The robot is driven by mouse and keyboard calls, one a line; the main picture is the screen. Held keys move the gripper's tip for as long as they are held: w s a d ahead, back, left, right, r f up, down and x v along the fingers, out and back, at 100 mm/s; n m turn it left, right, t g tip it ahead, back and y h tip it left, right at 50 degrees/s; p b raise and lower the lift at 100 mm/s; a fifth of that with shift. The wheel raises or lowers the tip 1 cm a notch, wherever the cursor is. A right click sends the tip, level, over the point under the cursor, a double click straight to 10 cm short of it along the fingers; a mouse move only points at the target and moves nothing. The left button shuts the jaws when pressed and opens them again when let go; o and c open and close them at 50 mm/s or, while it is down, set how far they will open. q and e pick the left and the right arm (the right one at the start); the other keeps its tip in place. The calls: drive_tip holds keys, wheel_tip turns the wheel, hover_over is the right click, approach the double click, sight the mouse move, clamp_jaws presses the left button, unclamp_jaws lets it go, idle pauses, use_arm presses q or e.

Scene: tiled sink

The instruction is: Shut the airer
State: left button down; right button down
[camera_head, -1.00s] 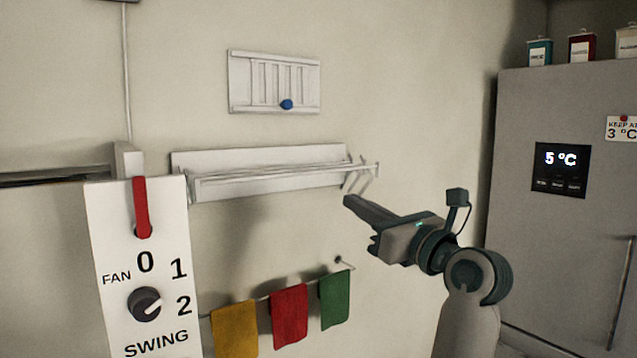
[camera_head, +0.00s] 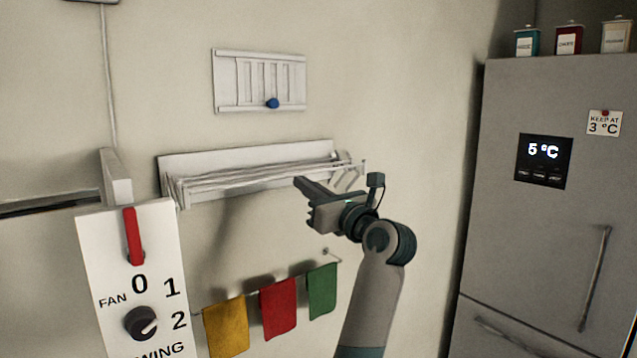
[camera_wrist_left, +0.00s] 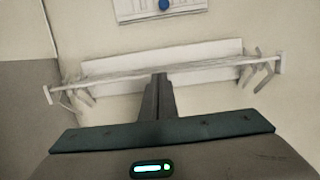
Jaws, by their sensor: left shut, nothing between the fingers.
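The white airer (camera_head: 250,155) is fixed to the wall in the head view, with its rails standing out from the back plate on folding arms at the ends. In the left wrist view the airer (camera_wrist_left: 210,57) spans most of the width, its front rail ahead of the back plate. My left gripper (camera_head: 299,182) is shut and empty, just in front of and slightly below the rails towards their right end. In the wrist view its closed fingers (camera_wrist_left: 160,77) overlap the rail near the middle; I cannot tell whether they touch it. My right gripper is not in view.
A slatted wall panel with a blue knob (camera_head: 272,103) is above the airer. Yellow, red (camera_head: 278,306) and green cloths hang on a rail below. A fan switch panel (camera_head: 138,285) stands at front left. A grey fridge (camera_head: 560,225) is at right.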

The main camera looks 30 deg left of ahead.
use_arm(q)
drive_tip(key=shift+p+x, duration=0.3)
drive_tip(key=shift+x, duration=0.55)
drive_tip(key=shift+a, duration=0.1)
drive_tip(key=x, duration=0.1)
drive_tip(key=b+x, duration=0.1)
drive_tip(key=x, duration=0.1)
drive_tip(key=shift+w+a+f, duration=0.1)
drive_tip(key=shift+w+f, duration=0.05)
drive_tip(key=shift+f, duration=0.05)
drive_tip(key=shift+r, duration=0.15)
